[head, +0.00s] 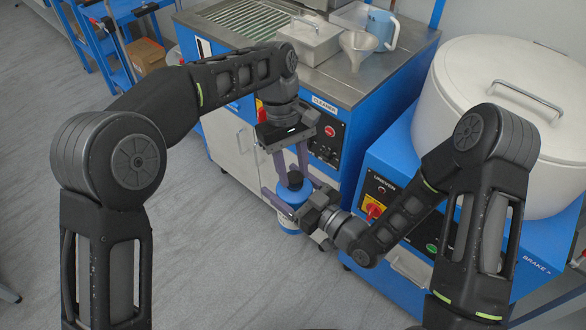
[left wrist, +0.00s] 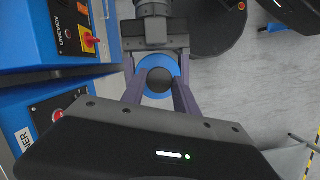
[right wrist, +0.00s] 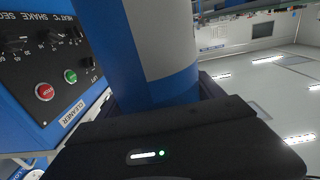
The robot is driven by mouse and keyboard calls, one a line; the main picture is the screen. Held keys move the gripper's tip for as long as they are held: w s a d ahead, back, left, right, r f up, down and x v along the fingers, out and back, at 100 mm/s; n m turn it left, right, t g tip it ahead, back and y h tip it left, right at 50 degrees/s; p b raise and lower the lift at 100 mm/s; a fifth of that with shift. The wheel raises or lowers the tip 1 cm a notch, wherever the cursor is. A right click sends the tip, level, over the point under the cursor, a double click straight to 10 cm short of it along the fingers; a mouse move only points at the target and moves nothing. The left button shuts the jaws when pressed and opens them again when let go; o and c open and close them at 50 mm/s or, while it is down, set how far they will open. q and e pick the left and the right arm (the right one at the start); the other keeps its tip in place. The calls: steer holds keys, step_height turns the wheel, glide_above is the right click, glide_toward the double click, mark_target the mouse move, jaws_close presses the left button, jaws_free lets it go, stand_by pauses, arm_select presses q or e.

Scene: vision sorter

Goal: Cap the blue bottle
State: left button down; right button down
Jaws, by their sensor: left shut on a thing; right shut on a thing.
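The blue bottle (head: 290,223) is upright between the fingers of my right gripper (head: 289,200), which is shut on its side. Its blue wall with a pale grey label (right wrist: 160,50) fills the middle of the right wrist view. My left gripper (head: 294,178) points down from above and is shut on a black round cap (head: 295,180). In the left wrist view the cap (left wrist: 159,80) lies over the middle of the bottle's blue top (left wrist: 157,62). I cannot tell whether the cap touches the bottle's neck or is slightly above it.
The cleaner cabinet (head: 330,130) stands behind the bottle, with a metal box (head: 311,42), funnel (head: 358,45) and blue jug (head: 381,28) on top. A blue machine with a large white drum (head: 480,90) is to the right. The floor (head: 215,250) at left is clear.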

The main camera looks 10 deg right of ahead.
arm_select(q)
steer(key=c, duration=0.9)
jaws_free()
steer(key=shift+c, duration=0.2)
steer(key=shift+c, duration=0.4)
steer(key=shift+r+n+t, duration=0.3)
steer(key=shift+r+n, duration=0.5)
steer(key=shift+n, duration=0.4)
step_height(320, 180, up, 4)
steer(key=n, duration=0.3)
steer(key=n+t+y, duration=0.1)
steer(key=n, duration=0.3)
steer(key=shift+s+d+t, duration=0.1)
steer(key=shift+d+t, duration=0.05)
steer(key=shift+t, duration=0.15)
steer(key=r+n, duration=0.2)
steer(key=n, duration=0.1)
steer(key=shift+t, duration=0.4)
steer(key=shift+f, duration=0.1)
steer(key=shift+f, duration=4)
steer(key=shift+c, duration=0.2)
